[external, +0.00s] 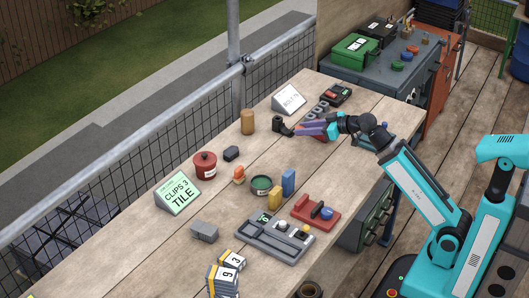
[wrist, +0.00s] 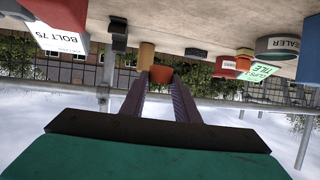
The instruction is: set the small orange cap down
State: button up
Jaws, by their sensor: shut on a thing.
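My gripper (external: 299,130) is held low over the far part of the workbench, its purple fingers pointing left in the external view. In the wrist view, the fingers (wrist: 158,82) are shut on the small orange cap (wrist: 162,74), which shows at their tips. The cap is not clear in the external view. A black fitting (external: 281,127) stands just left of the fingertips in that view; I cannot tell whether they touch.
A tan cylinder (external: 247,122), red pot (external: 205,165) and small dark block (external: 231,153) stand to the left. A white sign (external: 289,99) stands behind the gripper. A grey tray (external: 266,243) and red holder (external: 316,212) are nearer. Bare wood lies between them.

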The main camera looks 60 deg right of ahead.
jog(key=f+b, duration=0.1)
jog(key=s+f+b, duration=0.1)
jog(key=b, duration=0.1)
jog(key=s+f+b, duration=0.1)
jog(key=shift+a+f+b, duration=0.25)
jog(key=shift+a+b, duration=0.1)
jog(key=shift+s+a+f+n+y+b, duration=0.25)
jog(key=shift+s+f+b, duration=0.35)
jog(key=shift+b, duration=0.5)
jog(key=shift+w+r+p, duration=0.1)
jog(key=shift+r+p, duration=0.05)
jog(key=shift+p, duration=0.15)
